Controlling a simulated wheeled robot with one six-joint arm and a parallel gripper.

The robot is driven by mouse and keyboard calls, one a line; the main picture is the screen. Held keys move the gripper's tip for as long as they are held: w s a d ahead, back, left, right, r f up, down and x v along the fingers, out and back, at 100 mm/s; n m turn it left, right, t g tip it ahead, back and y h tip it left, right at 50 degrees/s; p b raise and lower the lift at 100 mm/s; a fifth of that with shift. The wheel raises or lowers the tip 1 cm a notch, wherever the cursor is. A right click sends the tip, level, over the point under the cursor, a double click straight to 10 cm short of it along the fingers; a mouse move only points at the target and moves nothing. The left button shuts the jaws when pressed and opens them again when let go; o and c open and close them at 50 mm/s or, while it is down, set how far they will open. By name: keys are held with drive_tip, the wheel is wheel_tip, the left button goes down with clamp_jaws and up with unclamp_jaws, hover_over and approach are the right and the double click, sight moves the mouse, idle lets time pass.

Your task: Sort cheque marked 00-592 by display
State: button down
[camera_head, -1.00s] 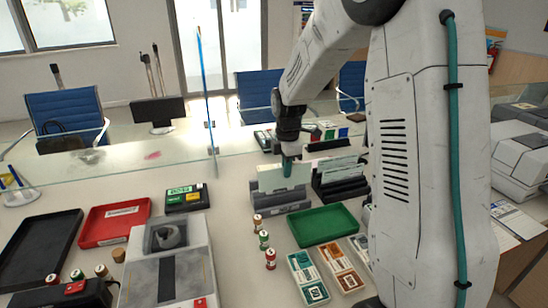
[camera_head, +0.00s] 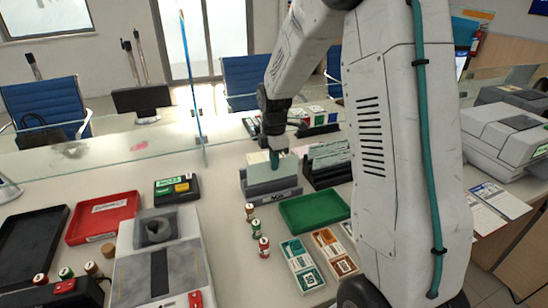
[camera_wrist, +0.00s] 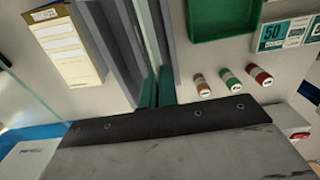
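A pale cheque (camera_head: 284,170) stands upright in a grey slotted holder (camera_head: 271,190) with a dark label on its front. My gripper (camera_head: 274,162) is over its upper edge. In the wrist view my gripper's teal fingertips (camera_wrist: 157,92) are close together, with the cheque (camera_wrist: 152,35), seen edge-on, running between them. They appear shut on it. No number can be read on the cheque. A small black display unit (camera_head: 177,189) with green and yellow lit fields stands to the left; its text is too small to read.
A black rack (camera_head: 322,175) with several cheques stands right of the holder. A glass screen (camera_head: 110,148) runs behind.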

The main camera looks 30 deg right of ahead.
sight(274, 177)
drive_tip(key=shift+f, duration=3.15)
drive_tip(key=c, duration=1.6)
unclamp_jaws()
drive_tip(key=shift+r, duration=3.5)
